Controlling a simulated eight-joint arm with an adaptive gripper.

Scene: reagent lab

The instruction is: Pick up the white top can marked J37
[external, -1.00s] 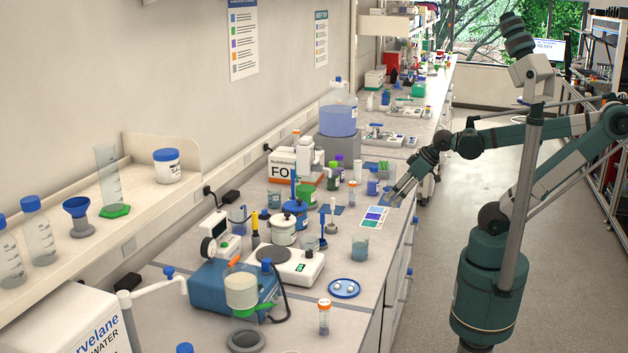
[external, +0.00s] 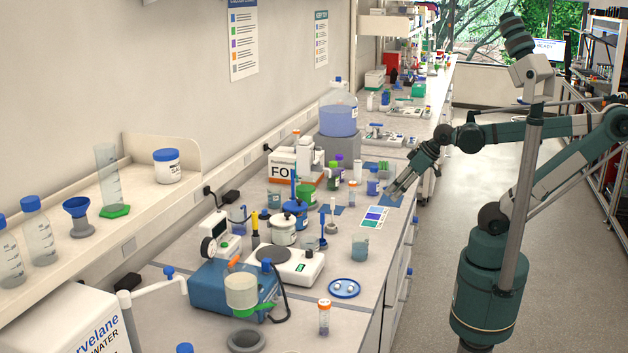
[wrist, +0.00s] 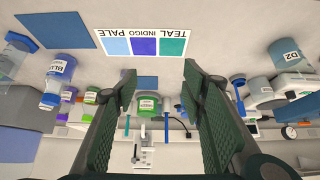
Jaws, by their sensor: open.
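My gripper (external: 398,190) is open and empty over the bench edge, beside the colour card. In the wrist view its fingers (wrist: 160,75) stand wide apart. A white can with a pale lid (external: 284,231) stands on the bench at the middle left, well away from my gripper. It looks like the white top can, but I cannot read J37 on it. A blue can (external: 295,211) stands just behind it. In the wrist view, which is upside down, no J37 mark is readable. A green can (wrist: 149,104) shows between the fingers.
The colour card (external: 375,217) lies flat near the edge. A beaker marked D2 (wrist: 286,56) is at the right in the wrist view. Bottles and tubes crowd the bench behind the card.

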